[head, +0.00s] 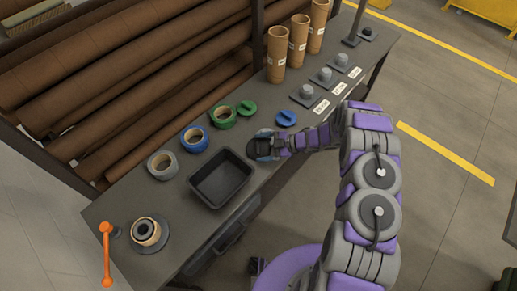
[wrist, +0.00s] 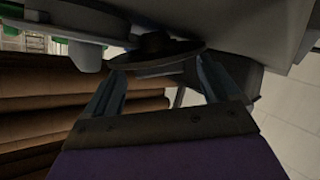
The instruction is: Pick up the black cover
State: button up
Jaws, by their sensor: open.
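The black cover (wrist: 155,50) is a dark flat disc with a raised middle, seen edge-on in the wrist view between the tips of my gripper (wrist: 157,68). In the head view my gripper (head: 257,146) is low over the grey table (head: 150,203), just right of the black tray. A dark shape there (head: 265,144) appears to be the cover, largely hidden by the gripper. My gripper is open, with one finger on each side of the cover. I cannot tell whether the fingers touch it.
A black tray (head: 221,178) stands left of my gripper. A green cover (head: 246,107) and blue cover (head: 287,118) lie near it. Green (head: 223,117), blue (head: 194,139) and grey (head: 162,165) rolls line the back edge. Tall brown tubes (head: 277,55) stand farther along.

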aim_at(262, 150)
jog(key=shift+a, duration=0.2)
jog(key=c, duration=1.2)
notch_tip(262, 150, up, 10)
jog(key=shift+p, duration=0.6)
jog(key=w+d+r+m+t+h, duration=0.1)
jog(key=w+d+r+m+t, duration=0.2)
jog(key=r, duration=0.2)
jog(key=w+d+r+m+t+h+b, duration=0.1)
jog(key=w+d+r+m+t, duration=0.15)
jog(key=r, duration=0.35)
jog(key=w+d+r+m+t+h, duration=0.1)
jog(key=w+d+r+m+t, duration=0.15)
jog(key=w+r, duration=0.2)
jog(key=s+d+r+m+t+h, duration=0.1)
jog(key=d+r+m+h, duration=0.1)
jog(key=d+r, duration=0.1)
jog(key=s+d+r+m+t+h+b, duration=0.1)
jog(key=s+d+r+m+t+h, duration=0.1)
jog(key=r, duration=0.3)
jog(key=s+d+r+m+t+h, duration=0.2)
jog(key=d+r, duration=0.1)
jog(key=r, duration=0.2)
jog(key=shift+d+r+h, duration=0.1)
jog(key=shift+d+h, duration=0.2)
jog(key=shift+h, duration=0.1)
